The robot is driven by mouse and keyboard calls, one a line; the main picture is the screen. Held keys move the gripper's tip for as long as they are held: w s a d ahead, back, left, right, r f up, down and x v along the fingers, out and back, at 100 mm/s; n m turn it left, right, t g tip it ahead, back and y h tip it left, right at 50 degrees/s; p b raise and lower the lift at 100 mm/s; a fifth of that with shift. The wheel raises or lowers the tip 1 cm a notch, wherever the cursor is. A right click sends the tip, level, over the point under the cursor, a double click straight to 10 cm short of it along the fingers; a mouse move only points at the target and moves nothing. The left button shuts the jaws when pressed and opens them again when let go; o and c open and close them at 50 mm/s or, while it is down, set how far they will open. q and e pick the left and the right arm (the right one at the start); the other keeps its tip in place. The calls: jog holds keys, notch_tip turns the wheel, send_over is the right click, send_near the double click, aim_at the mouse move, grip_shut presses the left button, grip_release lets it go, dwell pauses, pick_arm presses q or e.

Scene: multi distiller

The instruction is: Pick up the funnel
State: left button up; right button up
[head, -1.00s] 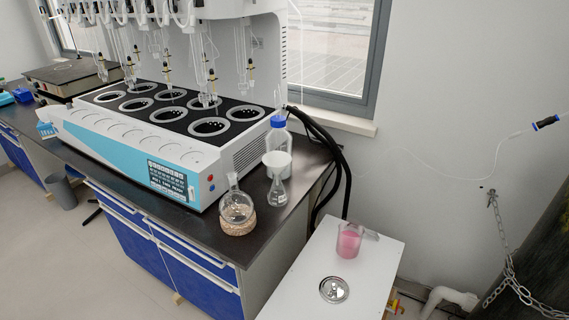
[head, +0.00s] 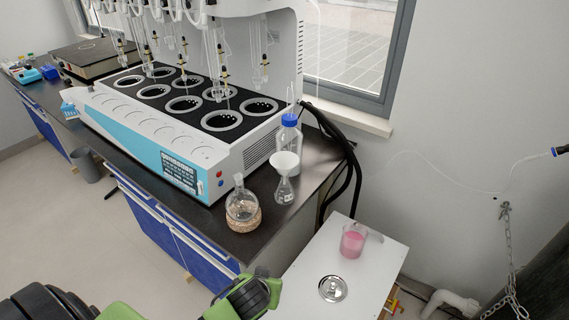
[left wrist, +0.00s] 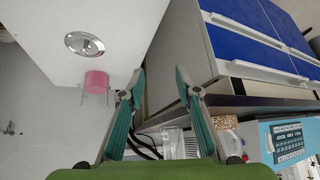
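The white funnel (head: 285,162) sits upright in the mouth of a clear conical flask (head: 284,190) near the right end of the dark bench. My left gripper (left wrist: 160,72) shows in the left wrist view with its two teal fingers apart and nothing between them. In the head view only part of my green and black left arm shows at the bottom, and its fingers are not visible. The gripper is in front of the bench, apart from the funnel. I cannot make out the funnel in the left wrist view. My right gripper is not in view.
A round flask (head: 241,203) on a cork ring stands left of the funnel, and a blue-capped bottle (head: 289,142) behind it. The distiller (head: 165,131) fills the bench to the left. A white table (head: 308,262) in front holds a pink beaker (head: 353,241) and a metal dish (head: 332,289).

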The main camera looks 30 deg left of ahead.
pick_arm(q)
jog(key=w+a+r+n+t+y+p, duration=0.1)
jog(key=w+r+n+t, duration=0.1)
jog(key=w+r, duration=0.35)
jog(key=w+a+r+n+t+y, duration=0.1)
jog(key=w+a+r+n, duration=0.1)
jog(key=r, duration=0.7)
jog(key=n+t+y, duration=0.1)
jog(key=n+t, duration=0.2)
jog(key=n, duration=0.2)
send_near(276, 160)
jog(key=shift+t, duration=0.3)
jog(key=p+x, duration=0.4)
jog(key=x, duration=0.3)
jog(key=shift+a+f, duration=0.1)
jog(key=shift+f, duration=0.05)
jog(key=shift+w+a+f, duration=0.15)
jog(key=shift+w+f, duration=0.1)
jog(key=shift+w, duration=0.1)
grip_shut()
